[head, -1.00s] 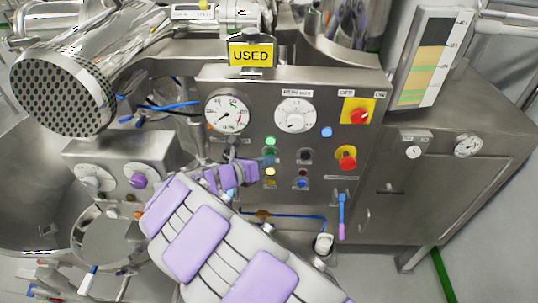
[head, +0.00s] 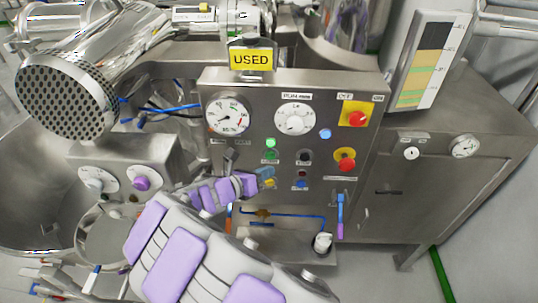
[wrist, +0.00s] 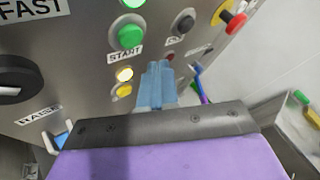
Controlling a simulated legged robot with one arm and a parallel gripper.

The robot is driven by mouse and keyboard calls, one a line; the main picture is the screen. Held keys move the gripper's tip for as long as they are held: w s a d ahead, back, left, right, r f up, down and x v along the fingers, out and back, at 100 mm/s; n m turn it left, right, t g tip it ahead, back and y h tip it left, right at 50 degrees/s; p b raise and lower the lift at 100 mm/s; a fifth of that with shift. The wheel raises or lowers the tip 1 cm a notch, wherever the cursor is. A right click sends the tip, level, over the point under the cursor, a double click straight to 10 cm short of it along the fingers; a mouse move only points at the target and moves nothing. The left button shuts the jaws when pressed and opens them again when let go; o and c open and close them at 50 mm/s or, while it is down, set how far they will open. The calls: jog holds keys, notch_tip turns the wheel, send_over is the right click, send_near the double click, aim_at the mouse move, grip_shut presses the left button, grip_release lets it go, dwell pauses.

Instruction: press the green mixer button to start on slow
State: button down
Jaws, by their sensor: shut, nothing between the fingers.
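The green button (head: 270,155) is on the steel control panel (head: 232,130), just below a lit green lamp (head: 270,143). In the wrist view the green button (wrist: 130,36) is round, with a START label (wrist: 125,54) under it. My gripper (head: 268,177) is shut and empty, its blue fingertips low on the panel, over the yellow lamp and button. In the wrist view the closed blue fingers (wrist: 157,78) point at the panel, below and right of the green button and apart from it in the picture. Whether the fingertips touch the panel cannot be told.
A yellow lamp (wrist: 124,73) and yellow button (wrist: 124,90) sit left of my fingers. A black button (head: 304,156), red stop knobs (head: 346,165) and a blue-handled lever (head: 340,205) are to the right. A yellow USED sign (head: 251,58) stands above the panel.

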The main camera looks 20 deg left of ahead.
jog(key=shift+s+d+p, duration=0.2)
jog(key=shift+s, duration=0.45)
jog(key=shift+s+d+p, duration=0.15)
jog(key=shift+s+p, duration=0.05)
jog(key=shift+s, duration=0.4)
jog(key=d+r+m+g+h+b, duration=0.1)
jog(key=d+r+m+g+h, duration=0.15)
jog(key=d+m, duration=0.4)
jog(key=d+r+m+g+h, duration=0.1)
jog(key=d+r+m+g, duration=0.15)
jog(key=d, duration=0.75)
jog(key=s+d+m+g+y+b, duration=0.1)
jog(key=s+d+m+g, duration=0.3)
jog(key=d, duration=0.4)
jog(key=s+d+m+g, duration=0.2)
jog(key=s+d+m, duration=0.3)
jog(key=d+m, duration=0.2)
jog(key=s+d+m+g+y+b, duration=0.1)
jog(key=s+d+m+g+y, duration=0.25)
jog(key=s+m, duration=0.4)
jog(key=s+a+f+m+y, duration=0.1)
jog(key=s+a+m+y, duration=0.1)
jog(key=s, duration=0.5)
jog(key=s+a+f+m+y+b, duration=0.1)
jog(key=s+m+y, duration=0.3)
jog(key=s+m, duration=0.2)
jog(key=shift+s+a, duration=0.4)
jog(key=shift+s, duration=0.4)
